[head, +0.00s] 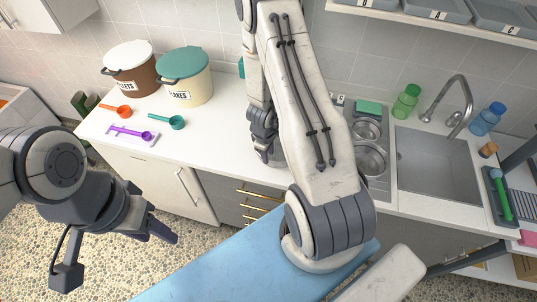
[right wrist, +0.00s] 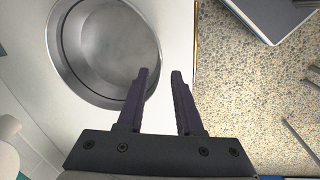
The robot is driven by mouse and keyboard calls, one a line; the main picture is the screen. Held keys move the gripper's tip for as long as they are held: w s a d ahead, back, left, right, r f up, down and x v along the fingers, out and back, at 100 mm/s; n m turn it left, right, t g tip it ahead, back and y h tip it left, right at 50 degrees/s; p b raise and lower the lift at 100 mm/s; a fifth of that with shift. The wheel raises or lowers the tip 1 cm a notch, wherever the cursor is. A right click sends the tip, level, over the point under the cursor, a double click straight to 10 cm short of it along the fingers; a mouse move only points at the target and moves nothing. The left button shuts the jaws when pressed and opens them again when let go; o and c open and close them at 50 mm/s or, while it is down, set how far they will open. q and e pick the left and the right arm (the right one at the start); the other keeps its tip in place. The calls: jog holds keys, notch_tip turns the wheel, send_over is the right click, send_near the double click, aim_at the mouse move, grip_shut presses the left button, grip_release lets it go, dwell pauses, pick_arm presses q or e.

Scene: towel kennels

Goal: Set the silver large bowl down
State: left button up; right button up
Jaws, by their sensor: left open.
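The silver large bowl (right wrist: 105,50) shows in the right wrist view, resting upright and empty on the white counter near its front edge. My right gripper (right wrist: 162,72) is open. One finger overlaps the bowl's near rim and the other is outside it, with a clear gap between them. In the head view my right gripper (head: 263,152) is low over the counter, and my arm hides most of the bowl. My left gripper (head: 165,232) is open and empty, over the floor in front of the counter.
Two metal bowls (head: 371,160) sit left of the sink (head: 435,165). A brown tub (head: 130,75), a teal-lidded tub (head: 188,88) and orange, teal and purple scoops are at the counter's left. Clear counter (head: 215,135) lies between the scoops and my right gripper.

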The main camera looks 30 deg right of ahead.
notch_tip(320, 180, up, 8)
jog(key=a+p, duration=0.1)
jog(key=p, duration=0.4)
jog(key=a+r+n+t+y, duration=0.1)
jog(key=a+r+y, duration=0.1)
jog(key=a+r, duration=0.65)
jog(key=a+r+y, duration=0.2)
jog(key=a+r, duration=0.3)
jog(key=a, duration=0.6)
jog(key=s+a+r+g, duration=0.1)
jog(key=s+a+r, duration=0.5)
jog(key=s+r, duration=0.15)
jog(key=s+r+g+h, duration=0.1)
jog(key=s+r, duration=0.4)
jog(key=s, duration=0.6)
jog(key=shift+s+d+n, duration=0.25)
jog(key=shift+d+n, duration=0.05)
jog(key=shift+d, duration=0.1)
jog(key=shift+f, duration=0.1)
notch_tip(320, 180, down, 18)
jog(key=b, duration=1.8)
jog(key=shift+f+b, duration=0.15)
jog(key=shift+b, duration=0.2)
